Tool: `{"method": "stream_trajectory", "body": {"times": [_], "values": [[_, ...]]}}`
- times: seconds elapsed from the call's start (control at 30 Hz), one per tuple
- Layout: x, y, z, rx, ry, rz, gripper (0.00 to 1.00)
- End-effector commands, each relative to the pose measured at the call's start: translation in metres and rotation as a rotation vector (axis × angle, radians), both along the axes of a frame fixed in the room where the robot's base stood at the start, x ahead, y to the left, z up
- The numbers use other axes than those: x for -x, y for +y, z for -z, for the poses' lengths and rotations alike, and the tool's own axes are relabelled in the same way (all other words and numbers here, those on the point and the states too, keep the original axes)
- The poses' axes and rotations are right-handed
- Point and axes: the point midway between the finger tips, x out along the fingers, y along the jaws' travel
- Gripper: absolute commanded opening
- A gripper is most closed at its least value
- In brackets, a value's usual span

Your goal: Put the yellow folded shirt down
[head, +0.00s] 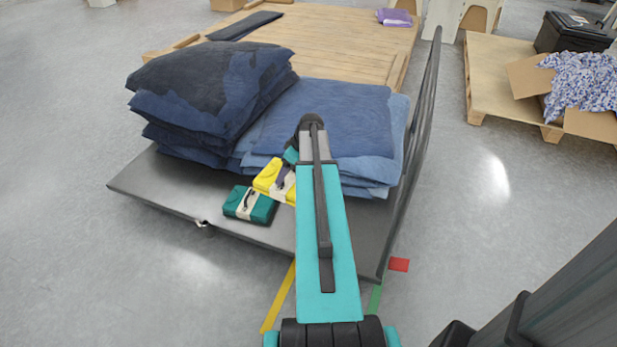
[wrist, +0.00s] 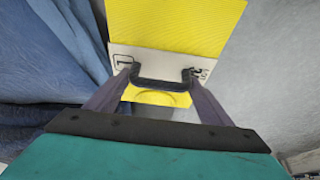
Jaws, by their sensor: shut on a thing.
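The yellow folded shirt (head: 268,178) has a pale paper band with a dark handle. It is at the front of a dark grey cart platform (head: 160,188), just right of a green folded shirt (head: 250,205), and partly hidden by my arm. In the wrist view the yellow shirt (wrist: 175,25) stretches away from my gripper (wrist: 163,80), whose two fingers are at the dark handle on the band. My gripper is shut on it. I cannot tell whether the shirt touches the platform.
Stacks of blue folded denim (head: 330,115) and darker denim (head: 205,85) fill the cart behind the shirts. The cart's upright dark panel (head: 418,140) stands at right. A pallet with an open box (head: 525,75) is at far right. Floor at left is clear.

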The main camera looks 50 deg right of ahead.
Motion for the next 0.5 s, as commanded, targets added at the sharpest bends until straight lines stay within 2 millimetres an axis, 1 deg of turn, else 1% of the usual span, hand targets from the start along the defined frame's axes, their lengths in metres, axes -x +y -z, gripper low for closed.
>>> {"method": "stream_trajectory", "body": {"times": [0.03, 0.27, 0.3, 0.5], "values": [[-0.01, 0.012, -0.024, 0.003, -0.002, -0.002, 0.3], [-0.048, 0.06, -0.088, 0.002, -0.002, 0.013, 0.3], [-0.055, 0.069, -0.1, 0.003, -0.003, 0.016, 0.3], [-0.083, 0.115, -0.156, 0.003, -0.004, 0.031, 0.3]]}}
